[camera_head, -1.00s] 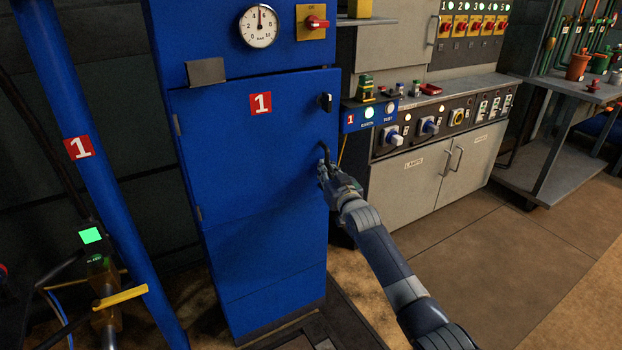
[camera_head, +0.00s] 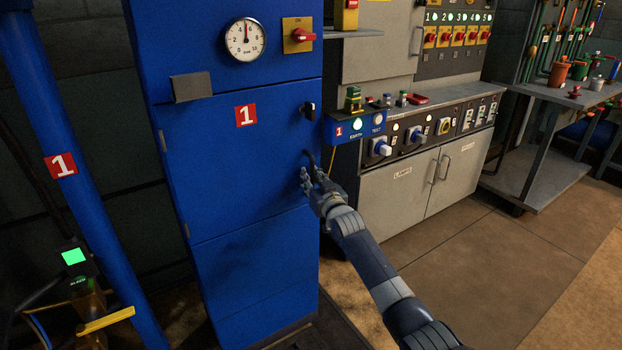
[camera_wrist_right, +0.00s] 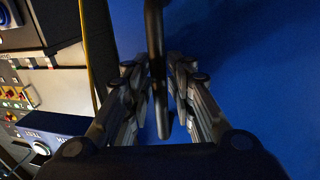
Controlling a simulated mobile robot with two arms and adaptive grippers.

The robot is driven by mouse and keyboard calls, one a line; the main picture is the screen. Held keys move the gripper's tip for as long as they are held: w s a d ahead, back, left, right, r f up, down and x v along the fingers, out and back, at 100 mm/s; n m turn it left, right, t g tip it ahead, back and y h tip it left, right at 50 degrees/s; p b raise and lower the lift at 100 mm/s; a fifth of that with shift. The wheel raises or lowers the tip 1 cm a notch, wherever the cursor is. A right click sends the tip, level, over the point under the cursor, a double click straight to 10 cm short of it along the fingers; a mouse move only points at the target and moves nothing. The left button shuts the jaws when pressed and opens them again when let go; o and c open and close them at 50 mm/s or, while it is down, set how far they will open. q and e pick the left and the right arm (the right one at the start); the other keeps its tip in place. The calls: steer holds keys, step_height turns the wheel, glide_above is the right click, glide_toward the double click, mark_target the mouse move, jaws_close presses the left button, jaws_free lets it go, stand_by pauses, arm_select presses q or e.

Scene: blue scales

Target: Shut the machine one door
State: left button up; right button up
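The machine one door (camera_head: 215,160) is a blue panel with a red "1" label on the tall blue cabinet. It looks about flush with the cabinet front; a small gap cannot be ruled out. It has a black handle (camera_head: 308,158) near its right edge and a black knob (camera_head: 308,111) above that. My right gripper (camera_head: 313,177) is at the handle. In the right wrist view the handle (camera_wrist_right: 156,60) runs between the spread fingers of my right gripper (camera_wrist_right: 158,72), which look open around it; contact is unclear. My left gripper is not in view.
A grey bench (camera_head: 405,190) with switches and a small blue "1" box (camera_head: 358,127) stand right of the cabinet. A grey side table (camera_head: 535,170) is farther right. A blue post (camera_head: 75,190) stands at left. Floor between bench and table is clear.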

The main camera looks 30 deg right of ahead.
steer(key=shift+s, duration=0.15)
steer(key=s+a, duration=0.1)
steer(key=s, duration=1)
steer(key=shift+s, duration=0.35)
steer(key=shift+f, duration=0.1)
